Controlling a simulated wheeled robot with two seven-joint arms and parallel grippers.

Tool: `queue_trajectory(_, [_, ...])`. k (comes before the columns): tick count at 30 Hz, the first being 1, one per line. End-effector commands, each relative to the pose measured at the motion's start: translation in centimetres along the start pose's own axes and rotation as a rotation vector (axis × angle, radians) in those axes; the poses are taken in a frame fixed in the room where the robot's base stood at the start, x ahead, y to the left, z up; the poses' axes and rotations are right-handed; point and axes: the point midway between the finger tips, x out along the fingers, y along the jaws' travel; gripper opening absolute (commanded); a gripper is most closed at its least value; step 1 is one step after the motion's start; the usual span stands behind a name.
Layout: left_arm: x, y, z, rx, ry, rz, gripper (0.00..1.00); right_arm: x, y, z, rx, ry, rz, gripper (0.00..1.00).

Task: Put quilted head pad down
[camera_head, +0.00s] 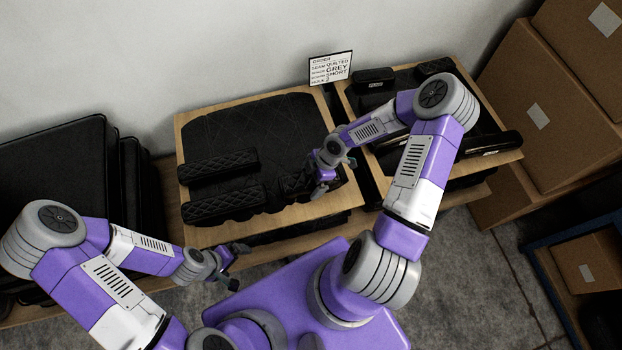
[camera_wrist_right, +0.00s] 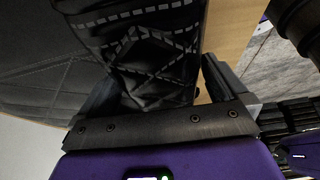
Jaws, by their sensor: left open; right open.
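A black quilted pad (camera_wrist_right: 155,60) with light stitching lies between the fingers of my right gripper (camera_wrist_right: 160,90) in the right wrist view. The fingers stand open on either side of it; contact is hard to tell. In the head view my right gripper (camera_head: 325,182) is low over the right end of the left wooden board, beside a dark pad (camera_head: 293,187) resting there. Two more black quilted pads (camera_head: 217,165) (camera_head: 224,204) lie to its left on the board. My left gripper (camera_head: 236,265) is open and empty in front of the board.
A large black quilted piece (camera_head: 250,125) covers the back of the wooden board (camera_head: 205,236). A second board (camera_head: 508,156) with black parts stands at right. An order sign (camera_head: 331,68) stands behind. Cardboard boxes (camera_head: 545,110) are at right, black cases (camera_head: 65,170) at left.

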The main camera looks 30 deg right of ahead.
Motion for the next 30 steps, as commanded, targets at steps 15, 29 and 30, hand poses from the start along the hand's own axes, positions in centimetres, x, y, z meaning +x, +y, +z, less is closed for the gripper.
queue_trajectory(15, [-3.3,1.2,0.1,0.0,0.0,0.0,1.0,-10.3,0.0,0.0,0.003,-0.001,0.003,1.0])
queue_trajectory(29, [-3.5,1.3,0.1,0.0,0.0,0.0,1.0,-11.4,0.0,0.0,0.0,0.0,0.001,1.0])
queue_trajectory(30, [-3.5,1.3,0.1,0.0,0.0,0.0,1.0,-11.4,0.0,0.0,0.0,0.0,0.001,1.0])
